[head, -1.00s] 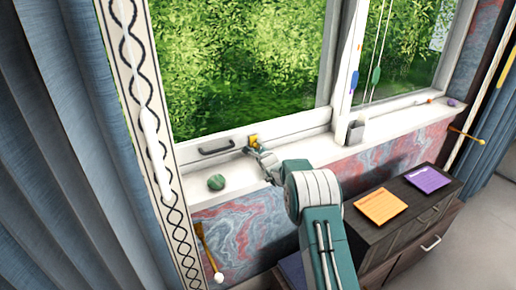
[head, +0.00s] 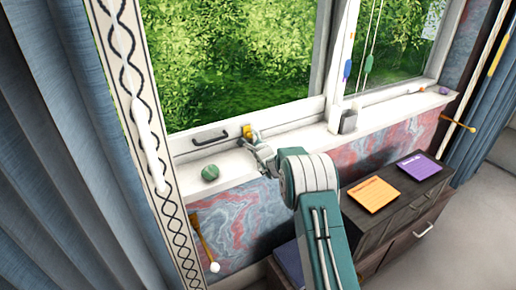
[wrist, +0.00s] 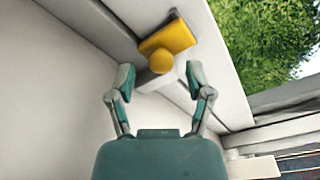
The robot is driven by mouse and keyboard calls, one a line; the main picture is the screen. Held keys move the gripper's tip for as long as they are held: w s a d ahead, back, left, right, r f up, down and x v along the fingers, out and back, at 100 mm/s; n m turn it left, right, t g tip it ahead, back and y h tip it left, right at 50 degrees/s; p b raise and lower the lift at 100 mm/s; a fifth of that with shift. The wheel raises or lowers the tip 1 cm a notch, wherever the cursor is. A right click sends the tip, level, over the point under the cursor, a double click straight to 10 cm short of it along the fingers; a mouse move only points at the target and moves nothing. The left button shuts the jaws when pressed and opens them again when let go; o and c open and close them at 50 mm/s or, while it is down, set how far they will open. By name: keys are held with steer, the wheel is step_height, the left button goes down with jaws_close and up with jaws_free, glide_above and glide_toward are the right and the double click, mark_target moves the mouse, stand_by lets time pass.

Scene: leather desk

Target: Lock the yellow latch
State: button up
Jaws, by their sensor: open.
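The yellow latch (head: 247,131) is on the lower rail of the window frame, right of a dark handle. In the wrist view the latch (wrist: 168,40) shows a yellow block with a round yellow knob (wrist: 161,62) on a pale base. My gripper (wrist: 158,82) is open, its two teal fingers spread on either side of the knob's line, with the knob between and slightly beyond the tips. I see no clear contact. In the head view my gripper (head: 262,150) is just below and right of the latch, small and partly hidden by my arm.
A green ball (head: 210,173) lies on the white sill (head: 230,161) at the left. The dark window handle (head: 210,137) is left of the latch. A grey box (head: 348,121) stands on the sill at the right. A dark cabinet (head: 420,188) with orange and purple notes stands lower right.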

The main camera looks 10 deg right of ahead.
steer(key=v, duration=1)
steer(key=shift+s+a, duration=0.1)
steer(key=shift+a, duration=0.05)
steer(key=shift+a+r, duration=0.2)
steer(key=shift+r, duration=0.1)
steer(key=s+a+r+n+g+y, duration=0.6)
steer(key=s+a+r+n+y, duration=0.2)
steer(key=s+a+r+n, duration=0.45)
steer(key=s+a+r+n+g+h, duration=0.1)
steer(key=s+r+n+g, duration=0.1)
steer(key=s, duration=0.5)
steer(key=s+r+n+g, duration=0.2)
steer(key=s+g, duration=0.1)
steer(key=s, duration=0.4)
steer(key=s+d+f+n+h, duration=0.1)
steer(key=s+d+n+h, duration=0.1)
steer(key=s, duration=0.5)
steer(key=s+d+n+h, duration=0.2)
steer(key=s+d+h, duration=0.3)
steer(key=s+d, duration=0.1)
steer(key=s+d+f+n+h, duration=0.1)
steer(key=s+d+n+h, duration=0.1)
steer(key=s, duration=0.6)
steer(key=shift+d+f+h, duration=0.35)
steer(key=shift+d+h, duration=0.45)
steer(key=shift+d, duration=0.25)
